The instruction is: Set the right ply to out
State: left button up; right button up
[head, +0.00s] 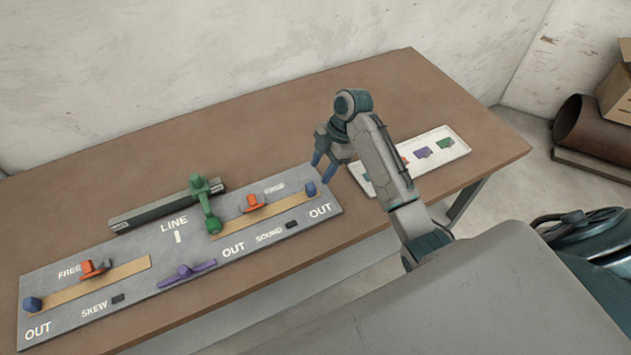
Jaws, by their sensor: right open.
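A grey panel (130,300) lies on the table. On its right half is a tan strip (285,207), with an orange piece (254,203) toward its left part and a blue block (310,189) at its right end, near an OUT label. I cannot tell for sure which part is the right ply. My right gripper (323,171) is open, its fingers pointing down just above and beside the blue block, apart from the orange piece. Whether it touches the block is unclear. My left gripper is out of view.
The panel's left half has another tan strip (125,276), an orange piece (93,268) and a blue block (32,304). A green lever (207,205) and purple bar (187,272) sit mid-panel. A white tray (447,134) of small coloured pieces stands right. The table's back (280,110) is clear.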

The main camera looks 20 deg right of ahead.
jog(key=v, duration=0.3)
jog(key=shift+s+d+r, duration=0.1)
jog(key=shift+r, duration=0.05)
dwell(0.4)
